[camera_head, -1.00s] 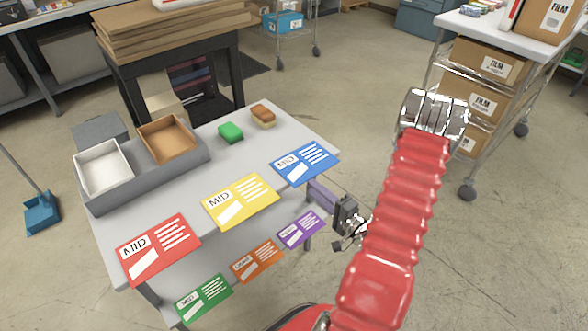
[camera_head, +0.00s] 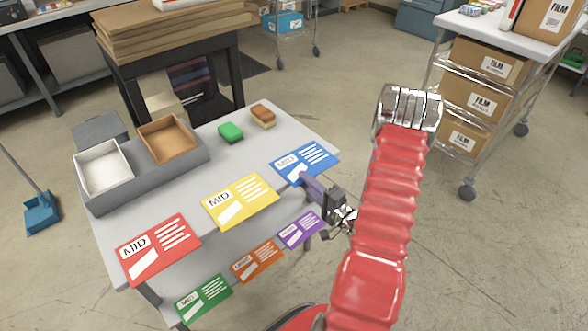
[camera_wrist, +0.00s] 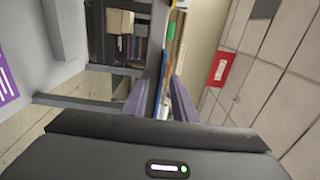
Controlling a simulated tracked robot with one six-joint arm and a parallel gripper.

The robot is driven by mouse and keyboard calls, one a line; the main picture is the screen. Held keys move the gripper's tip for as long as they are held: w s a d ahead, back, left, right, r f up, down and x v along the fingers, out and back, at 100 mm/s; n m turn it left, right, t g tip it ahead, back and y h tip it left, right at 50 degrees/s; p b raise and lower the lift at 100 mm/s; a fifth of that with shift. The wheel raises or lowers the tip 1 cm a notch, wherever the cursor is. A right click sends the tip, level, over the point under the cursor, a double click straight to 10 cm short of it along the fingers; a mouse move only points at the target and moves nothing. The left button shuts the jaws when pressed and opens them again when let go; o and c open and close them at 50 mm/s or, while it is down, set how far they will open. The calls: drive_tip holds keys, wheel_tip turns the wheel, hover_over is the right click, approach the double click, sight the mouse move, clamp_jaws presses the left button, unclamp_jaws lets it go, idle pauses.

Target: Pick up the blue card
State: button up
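The blue card (camera_head: 318,156) lies flat at the right end of the tabletop's front row, with white print on it. It also shows nearly edge-on as a blue strip in the wrist view (camera_wrist: 176,100). My gripper (camera_head: 305,182) is at the card's front edge. In the wrist view its two purple fingers (camera_wrist: 160,102) stand apart, one on each side of the card's edge. I cannot tell whether either finger touches the card. The yellow card (camera_head: 240,201) and red card (camera_head: 158,248) lie to the left on the same tabletop.
The table (camera_head: 205,172) also bears a grey tray (camera_head: 150,188) with two bins, a green block (camera_head: 231,132) and a brown block (camera_head: 263,116). Purple (camera_head: 300,229), orange (camera_head: 257,261) and green (camera_head: 204,297) cards sit lower in front. A wire cart (camera_head: 468,192) stands at right.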

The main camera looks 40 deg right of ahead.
drive_tip(key=shift+c, duration=0.5)
clamp_jaws()
drive_tip(key=shift+r, duration=0.1)
wheel_tip(320, 180, up, 10)
idle(0.9)
idle(0.4)
